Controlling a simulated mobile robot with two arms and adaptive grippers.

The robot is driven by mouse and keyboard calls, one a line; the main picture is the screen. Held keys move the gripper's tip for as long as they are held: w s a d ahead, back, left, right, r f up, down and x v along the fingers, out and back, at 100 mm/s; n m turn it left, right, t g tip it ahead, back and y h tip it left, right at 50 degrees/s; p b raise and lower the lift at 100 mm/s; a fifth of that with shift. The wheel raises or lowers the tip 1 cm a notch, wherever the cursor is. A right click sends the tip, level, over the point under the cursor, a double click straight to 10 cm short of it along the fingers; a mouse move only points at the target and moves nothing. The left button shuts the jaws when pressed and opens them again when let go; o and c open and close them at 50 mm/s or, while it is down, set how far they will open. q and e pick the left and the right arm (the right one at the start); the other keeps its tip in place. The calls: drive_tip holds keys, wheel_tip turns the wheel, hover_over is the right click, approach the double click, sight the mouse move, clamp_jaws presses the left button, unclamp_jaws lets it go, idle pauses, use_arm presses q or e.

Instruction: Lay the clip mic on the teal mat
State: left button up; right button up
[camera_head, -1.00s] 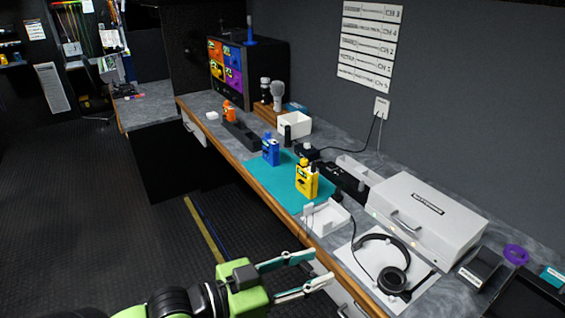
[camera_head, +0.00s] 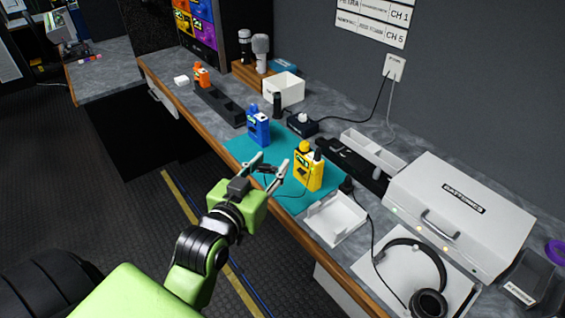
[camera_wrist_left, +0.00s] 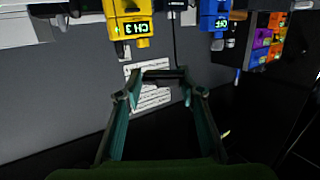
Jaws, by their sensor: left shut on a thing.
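My left gripper (camera_head: 267,170) has its fingers around a small black clip mic (camera_head: 265,169), which also shows between the fingertips in the left wrist view (camera_wrist_left: 165,74). In the head view they appear over the teal mat (camera_head: 295,204), near its front edge; the height above it is hard to tell. A thin dark cable loops from near the mic toward the yellow pack (camera_head: 308,172) standing on the mat. A blue pack (camera_head: 258,128) stands farther back on the mat. My right gripper is out of view.
A white open tray (camera_head: 337,222) sits right of the mat, with headphones (camera_head: 412,270) and a white battery case (camera_head: 455,212) beyond. A black device (camera_head: 301,124) is behind the mat. The wooden counter edge (camera_head: 215,143) runs along the front.

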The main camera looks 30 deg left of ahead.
sight(282, 160)
use_arm(q)
drive_tip(key=shift+w+a+f+n+y, duration=0.25)
drive_tip(key=shift+a+f+n+y, duration=0.05)
drive_tip(key=shift+a+y, duration=0.1)
drive_tip(key=w+a+f, duration=0.2)
drive_tip(key=w+f, duration=0.1)
drive_tip(key=w+a+f, duration=0.3)
drive_tip(key=w, duration=0.1)
drive_tip(key=w+a+f, duration=0.3)
drive_tip(key=shift+w+p, duration=0.35)
drive_tip(key=shift+p, duration=0.05)
drive_tip(key=shift+w+a+f, duration=0.2)
drive_tip(key=shift+w+f, duration=0.1)
drive_tip(key=shift+f, duration=1.7)
drive_tip(key=shift+f, duration=0.1)
drive_tip(key=o, duration=0.8)
